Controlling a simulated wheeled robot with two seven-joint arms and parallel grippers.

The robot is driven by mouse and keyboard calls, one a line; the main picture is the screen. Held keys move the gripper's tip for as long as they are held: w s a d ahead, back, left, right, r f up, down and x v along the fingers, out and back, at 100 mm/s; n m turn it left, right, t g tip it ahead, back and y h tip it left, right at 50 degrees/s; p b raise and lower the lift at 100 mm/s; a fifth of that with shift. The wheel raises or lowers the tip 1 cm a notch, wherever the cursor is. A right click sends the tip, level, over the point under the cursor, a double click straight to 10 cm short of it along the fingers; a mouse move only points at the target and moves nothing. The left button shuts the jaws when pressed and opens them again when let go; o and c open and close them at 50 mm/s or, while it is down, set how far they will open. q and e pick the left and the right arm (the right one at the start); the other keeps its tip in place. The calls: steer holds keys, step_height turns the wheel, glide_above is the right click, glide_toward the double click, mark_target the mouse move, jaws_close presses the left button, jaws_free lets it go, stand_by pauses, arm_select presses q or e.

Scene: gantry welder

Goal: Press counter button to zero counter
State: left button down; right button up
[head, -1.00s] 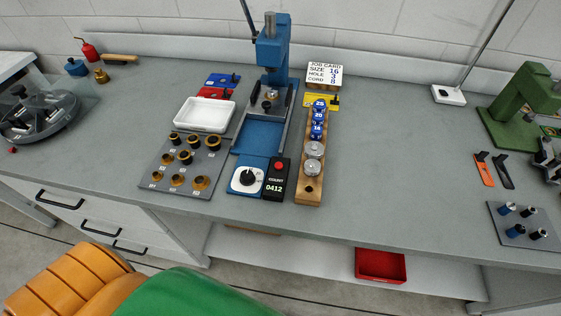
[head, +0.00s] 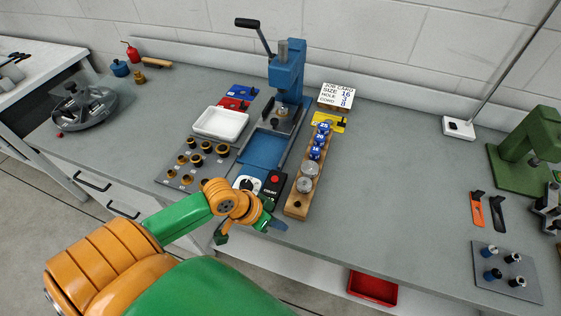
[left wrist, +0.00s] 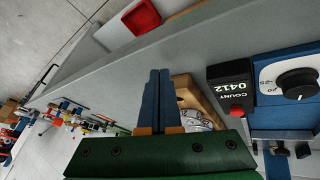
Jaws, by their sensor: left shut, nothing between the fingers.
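The counter (head: 271,188) is a small black box with a red button (head: 275,179) on top, beside a white dial (head: 247,184) on a blue base. In the left wrist view the counter (left wrist: 232,90) reads 0412, and its red button (left wrist: 237,111) shows. My left gripper (head: 276,224) is at the bench's front edge, just in front of the counter, and partly covers its front in the head view. In the left wrist view my left gripper (left wrist: 157,85) has its blue fingers together with nothing between them, apart from the counter. My right gripper is not in view.
A wooden rack (head: 297,207) with blue and silver pieces stands right of the counter. A blue press (head: 287,75) rises behind. A grey plate (head: 163,170) with brass rings and a white tray (head: 220,122) are left.

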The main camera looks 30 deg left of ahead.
arm_select(q)
steer(key=w+a+r+n+t+h, duration=0.1)
steer(key=w+a+r+n+t, duration=0.15)
steer(key=w+a+r, duration=0.5)
step_height(320, 180, up, 4)
steer(key=n, duration=0.2)
glide_above(275, 180)
steer(key=shift+s+a+t, duration=0.3)
steer(key=shift+a+t, duration=0.05)
steer(key=shift+a, duration=0.15)
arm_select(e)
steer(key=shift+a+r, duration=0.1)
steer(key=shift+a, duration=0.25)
arm_select(q)
steer(key=shift+f, duration=0.1)
step_height(275, 180, down, 7)
steer(key=b, duration=0.8)
steer(key=shift+r+b, duration=0.2)
steer(key=shift+b, duration=0.15)
step_height(275, 180, down, 2)
steer(key=shift+b, duration=0.4)
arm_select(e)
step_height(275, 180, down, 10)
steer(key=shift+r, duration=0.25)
arm_select(q)
steer(key=shift+f, duration=0.15)
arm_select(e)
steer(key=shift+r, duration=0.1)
